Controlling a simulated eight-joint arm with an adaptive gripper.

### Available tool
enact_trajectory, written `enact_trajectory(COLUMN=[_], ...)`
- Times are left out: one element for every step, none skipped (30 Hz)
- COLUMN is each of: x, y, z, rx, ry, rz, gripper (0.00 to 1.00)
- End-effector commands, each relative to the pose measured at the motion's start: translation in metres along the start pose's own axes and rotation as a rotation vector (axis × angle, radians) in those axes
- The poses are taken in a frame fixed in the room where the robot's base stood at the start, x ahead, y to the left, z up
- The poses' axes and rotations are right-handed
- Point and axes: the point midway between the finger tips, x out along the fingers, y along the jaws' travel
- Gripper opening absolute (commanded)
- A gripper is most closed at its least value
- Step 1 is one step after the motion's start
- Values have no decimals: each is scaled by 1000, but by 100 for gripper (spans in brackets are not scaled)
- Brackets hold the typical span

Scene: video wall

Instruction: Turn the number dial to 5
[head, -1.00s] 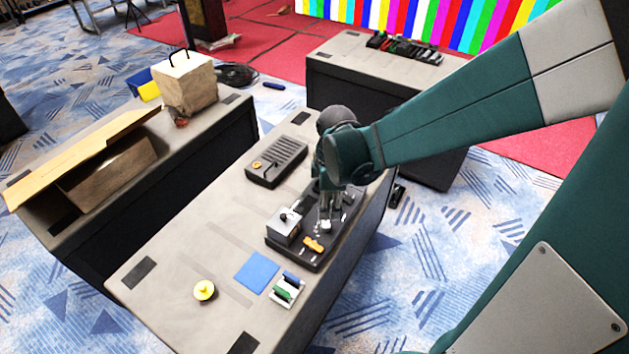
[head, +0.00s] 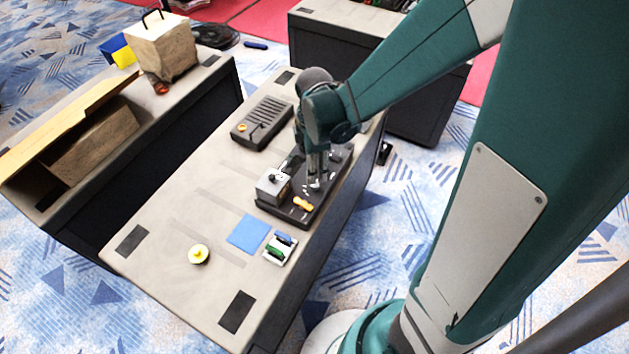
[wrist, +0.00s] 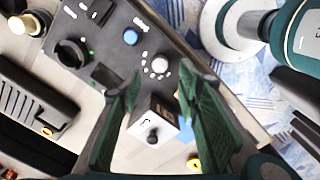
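The number dial (wrist: 160,65) is a small white round knob ringed by white marks on a black control panel (wrist: 110,18) in the wrist view. I cannot read its numbers or its setting. My gripper (wrist: 158,78) is open, with its two green-black fingers pointing at the panel on either side of the dial in the picture. I cannot tell whether they touch it. In the head view my gripper (head: 316,180) points down over the panel (head: 330,180), with the dial mostly hidden at its fingertips.
A slatted black box (head: 262,122) stands behind. The table's front left is mostly clear, with a blue square (head: 248,234).

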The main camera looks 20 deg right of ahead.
Motion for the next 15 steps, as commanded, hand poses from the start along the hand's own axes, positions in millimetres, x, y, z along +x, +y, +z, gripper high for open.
enact_trajectory(x=[4, 6, 9, 11, 14, 18, 21, 24, 28, 31, 35, 39, 42, 45, 49], y=[0, 0, 0, 1, 1, 1, 0, 0, 1, 1, 1, 1, 1, 1, 0], z=[0, 0, 0, 0, 0, 0, 0, 0, 0, 0, 0, 0, 0, 0, 0], rx=[0, 0, 0, 0, 0, 0, 0, 0, 0, 0, 0, 0, 0, 0, 0], ry=[0, 0, 0, 0, 0, 0, 0, 0, 0, 0, 0, 0, 0, 0, 0], rz=[0, 0, 0, 0, 0, 0, 0, 0, 0, 0, 0, 0, 0, 0, 0], gripper=[34, 34, 34, 34, 34, 34, 34, 34, 34, 34, 34, 34, 34, 34, 34])
